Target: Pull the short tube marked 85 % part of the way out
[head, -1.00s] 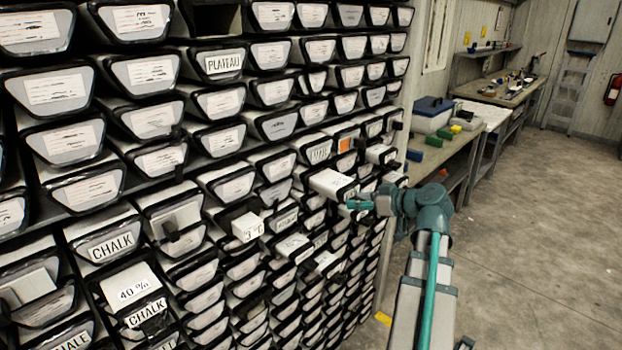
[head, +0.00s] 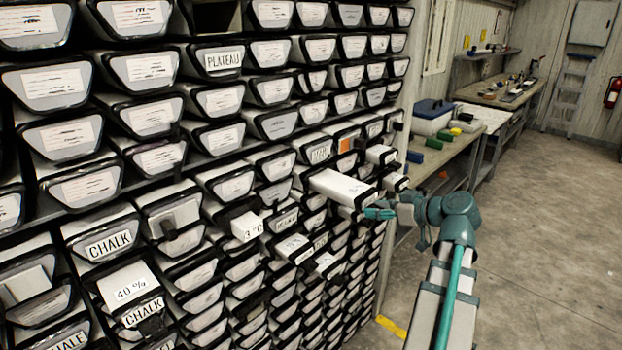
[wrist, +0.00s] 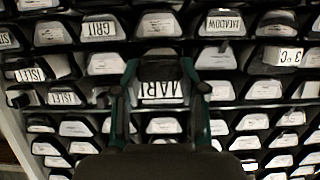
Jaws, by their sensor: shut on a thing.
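My gripper (head: 374,212) is at the right part of the rack, shut on the front end of a white tube (head: 338,185) with a dark end rim. The tube sticks well out of the rack, farther than those around it. In the wrist view, my two fingers sit on either side of its end (wrist: 160,91), whose label seems to read MARL or similar. I cannot read an 85 % mark on any tube; the held tube's marking in the head view is too small or turned away.
The rack holds many labelled liner ends. A tube marked 40 % (head: 130,286) and one marked 3 °C (head: 246,227) stick out. Short white tubes (head: 381,154) protrude close to my gripper. A bench with a blue-lidded box (head: 432,115) stands behind; the floor at right is clear.

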